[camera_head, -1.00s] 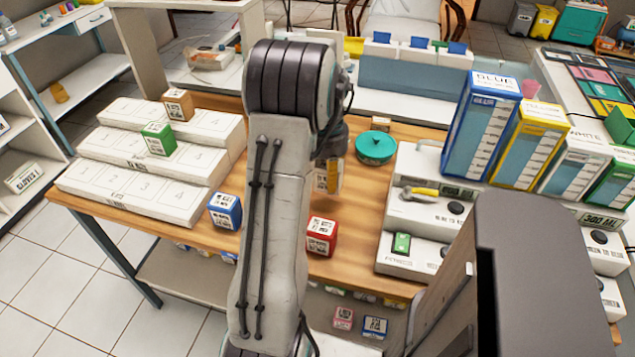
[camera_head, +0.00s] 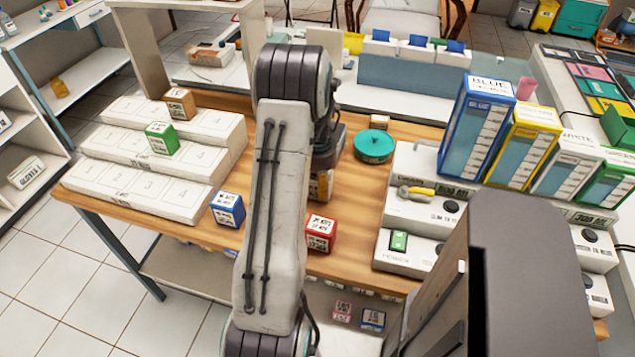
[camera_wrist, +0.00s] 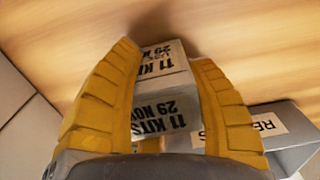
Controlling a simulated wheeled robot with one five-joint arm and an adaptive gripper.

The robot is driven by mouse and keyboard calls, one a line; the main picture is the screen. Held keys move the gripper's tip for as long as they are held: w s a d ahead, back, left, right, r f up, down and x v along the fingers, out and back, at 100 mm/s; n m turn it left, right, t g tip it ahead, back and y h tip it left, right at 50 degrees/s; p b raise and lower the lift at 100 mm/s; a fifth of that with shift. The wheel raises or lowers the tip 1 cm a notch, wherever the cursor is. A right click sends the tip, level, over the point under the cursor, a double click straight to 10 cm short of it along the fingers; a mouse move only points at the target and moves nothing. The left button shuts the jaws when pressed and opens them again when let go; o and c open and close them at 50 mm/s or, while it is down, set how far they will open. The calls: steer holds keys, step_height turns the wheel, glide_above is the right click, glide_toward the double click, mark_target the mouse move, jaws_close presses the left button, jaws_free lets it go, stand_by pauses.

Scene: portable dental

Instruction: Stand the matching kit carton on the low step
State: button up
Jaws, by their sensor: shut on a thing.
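My gripper (camera_wrist: 168,62) is shut on a grey-looking carton (camera_wrist: 166,110) with printed labels reading "11 KITS" and "29 NOV", as the wrist view shows. In the head view my arm hides most of the gripper and carton. The white three-step stand is at the left; its low step (camera_head: 130,196) is the front one and is bare. A green carton (camera_head: 162,139) stands on the middle step and an orange-brown carton (camera_head: 180,104) on the top step. A blue carton (camera_head: 228,209) stands on the table beside the low step. A red carton (camera_head: 320,234) stands right of my arm.
A round teal container (camera_head: 374,147) is on the table (camera_head: 350,205) right of my arm. White stepped units with pliers (camera_head: 416,191) stand further right, with tall blue (camera_head: 478,130) and yellow boxes behind. A grey labelled thing (camera_wrist: 285,130) lies near the carton in the wrist view.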

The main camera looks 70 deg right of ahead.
steer(key=shift+f, duration=0.2)
steer(key=o, duration=1.2)
steer(key=shift+c, duration=0.2)
steer(key=shift+r, duration=0.15)
